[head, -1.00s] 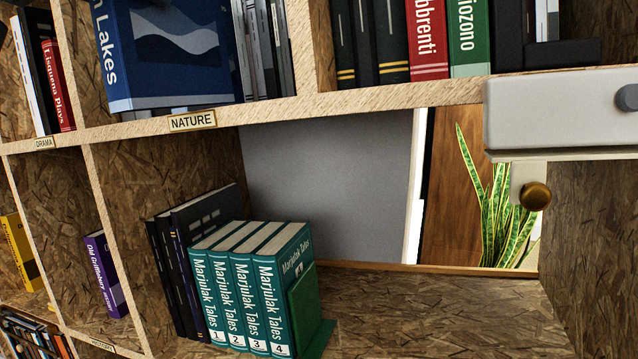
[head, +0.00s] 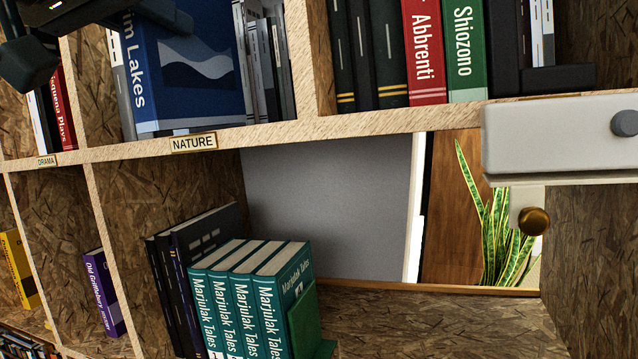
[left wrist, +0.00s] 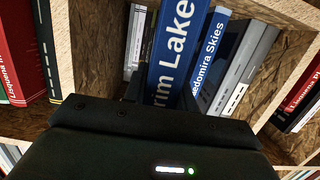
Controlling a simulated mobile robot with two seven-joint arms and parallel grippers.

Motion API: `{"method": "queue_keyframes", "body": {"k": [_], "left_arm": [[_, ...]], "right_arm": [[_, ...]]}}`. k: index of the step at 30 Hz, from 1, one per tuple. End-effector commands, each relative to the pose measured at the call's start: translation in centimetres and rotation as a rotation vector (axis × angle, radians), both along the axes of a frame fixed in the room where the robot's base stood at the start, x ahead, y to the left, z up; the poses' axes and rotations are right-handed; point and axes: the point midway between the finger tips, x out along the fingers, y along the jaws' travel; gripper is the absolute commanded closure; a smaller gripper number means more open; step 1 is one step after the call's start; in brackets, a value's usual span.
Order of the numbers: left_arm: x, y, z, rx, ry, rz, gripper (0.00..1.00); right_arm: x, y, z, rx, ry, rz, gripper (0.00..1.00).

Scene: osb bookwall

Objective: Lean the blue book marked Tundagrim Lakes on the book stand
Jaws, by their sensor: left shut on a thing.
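The blue Tundagrim Lakes book (head: 195,85) stands upright in the upper NATURE compartment, its wave-patterned cover turned toward the right. Only the end of its title shows. In the left wrist view, its spine (left wrist: 172,50) rises between the fingers of my left gripper (left wrist: 163,93), which is shut on it. In the head view, my left gripper (head: 110,15) comes in at the top left, with a dark finger over the book's upper part. I cannot make out the book stand. My right gripper is not in view.
Grey books (head: 262,65) stand right of the blue book; Dedomira Skies (left wrist: 210,55) is beside it in the wrist view. The shelf board (head: 290,122) runs below. Green Marjulak Tales volumes (head: 240,300) and a green bookend (head: 305,318) stand lower. A pale grey fixture (head: 560,140) blocks the right.

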Motion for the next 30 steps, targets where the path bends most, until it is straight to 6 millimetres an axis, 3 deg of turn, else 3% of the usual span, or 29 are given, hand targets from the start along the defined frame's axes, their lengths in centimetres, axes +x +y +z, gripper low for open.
{"method": "queue_keyframes", "body": {"k": [12,19,23,29,30], "left_arm": [[7.1,-2.6,0.3,-0.002,-0.002,-0.001,1.00],[9.6,-3.5,0.3,-0.003,-0.003,0.000,1.00],[9.5,-3.5,-0.7,-0.002,-0.006,0.000,1.00],[7.6,-2.8,-0.6,-0.002,-0.008,0.000,1.00],[8.0,-3.0,-0.3,-0.002,-0.003,-0.001,1.00]], "right_arm": [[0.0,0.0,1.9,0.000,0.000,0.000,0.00],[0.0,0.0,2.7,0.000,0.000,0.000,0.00],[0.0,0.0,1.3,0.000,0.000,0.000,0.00],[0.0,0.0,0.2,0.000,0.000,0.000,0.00],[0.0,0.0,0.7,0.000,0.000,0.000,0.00]]}}
